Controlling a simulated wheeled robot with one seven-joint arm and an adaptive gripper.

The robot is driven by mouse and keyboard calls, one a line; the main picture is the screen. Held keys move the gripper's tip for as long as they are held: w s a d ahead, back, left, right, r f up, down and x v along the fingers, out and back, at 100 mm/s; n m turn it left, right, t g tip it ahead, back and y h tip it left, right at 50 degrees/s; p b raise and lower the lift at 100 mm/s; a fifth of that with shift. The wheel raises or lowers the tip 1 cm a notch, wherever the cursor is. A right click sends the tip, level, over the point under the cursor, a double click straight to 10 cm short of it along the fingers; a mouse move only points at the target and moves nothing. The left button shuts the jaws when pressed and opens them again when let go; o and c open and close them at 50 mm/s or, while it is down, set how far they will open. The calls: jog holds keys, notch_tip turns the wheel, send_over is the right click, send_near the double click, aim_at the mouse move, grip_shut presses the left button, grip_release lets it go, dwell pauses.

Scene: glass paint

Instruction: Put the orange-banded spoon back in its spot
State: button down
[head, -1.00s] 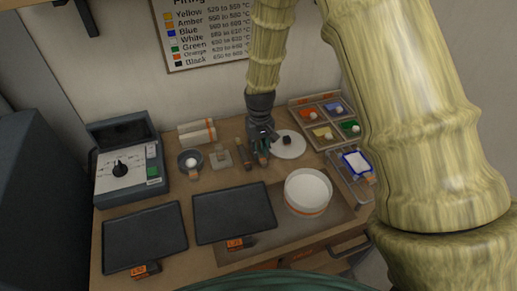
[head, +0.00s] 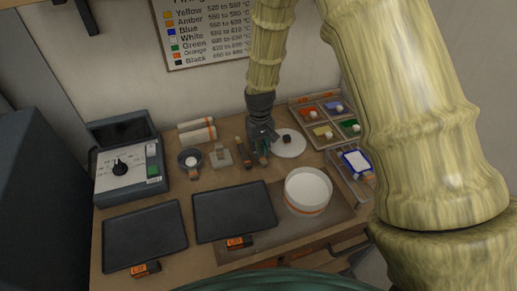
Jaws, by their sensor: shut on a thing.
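My gripper (head: 263,145) points down over the back middle of the bench, just left of a white round plate (head: 298,146). It is shut on a small slim thing, which I take to be the orange-banded spoon. My fingers hide most of that thing, and its band cannot be made out. A dark upright piece with an orange mark (head: 240,148) stands close left of my gripper. I cannot tell which place is the spoon's spot.
A tray of coloured paints (head: 327,142) lies at the back right. A white round tub with an orange stripe (head: 307,191) stands in front. Two dark panels (head: 235,211) lie at front left. A control box (head: 128,172) stands at far left. My arm blocks the right side.

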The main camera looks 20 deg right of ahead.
jog(key=c, duration=1.3)
grip_release()
jog(key=shift+o, duration=0.2)
